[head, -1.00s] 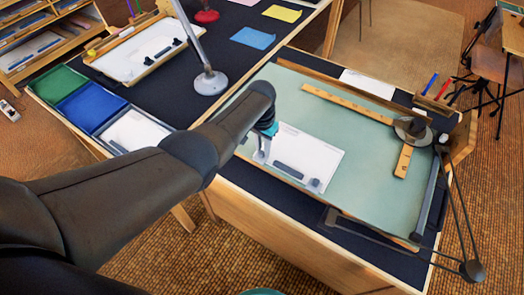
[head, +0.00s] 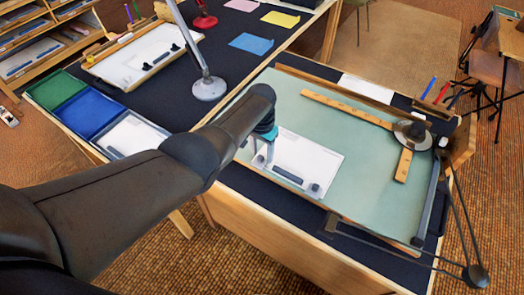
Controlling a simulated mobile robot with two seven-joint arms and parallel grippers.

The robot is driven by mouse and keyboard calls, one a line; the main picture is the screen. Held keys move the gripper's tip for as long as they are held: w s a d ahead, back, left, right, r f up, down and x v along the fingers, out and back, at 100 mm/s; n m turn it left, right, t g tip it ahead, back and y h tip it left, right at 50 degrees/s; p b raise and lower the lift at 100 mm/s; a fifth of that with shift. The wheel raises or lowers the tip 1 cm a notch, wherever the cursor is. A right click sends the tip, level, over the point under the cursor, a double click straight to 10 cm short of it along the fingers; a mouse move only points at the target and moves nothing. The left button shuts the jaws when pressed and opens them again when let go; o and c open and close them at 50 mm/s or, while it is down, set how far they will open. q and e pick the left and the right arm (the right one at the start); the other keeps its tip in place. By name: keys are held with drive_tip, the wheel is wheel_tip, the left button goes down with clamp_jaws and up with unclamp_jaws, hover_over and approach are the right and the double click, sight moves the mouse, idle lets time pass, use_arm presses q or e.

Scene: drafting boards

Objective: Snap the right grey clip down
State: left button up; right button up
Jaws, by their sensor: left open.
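A small grey clip (head: 315,189) sits at the near right corner of a white sheet (head: 318,158) on the pale green drafting board (head: 365,190). Whether it is up or down is too small to tell. A dark bar (head: 287,175) lies along the sheet's near edge, left of the clip. My left gripper (head: 263,163) points down at the sheet's left end, to the left of the clip and apart from it. It is open, with nothing seen between its fingers. It and my left arm hide part of the sheet's left side. My right gripper is not in view.
A lamp base (head: 209,88) and blue tray (head: 90,110) stand left.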

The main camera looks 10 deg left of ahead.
sight(261, 156)
use_arm(q)
drive_tip(key=shift+r+p, duration=0.5)
drive_tip(key=shift+r, duration=0.2)
wheel_tip(261, 156, up, 14)
drive_tip(key=p, duration=0.5)
drive_tip(key=shift+s, duration=0.15)
drive_tip(key=shift+a+f, duration=0.1)
drive_tip(key=shift+f, duration=0.05)
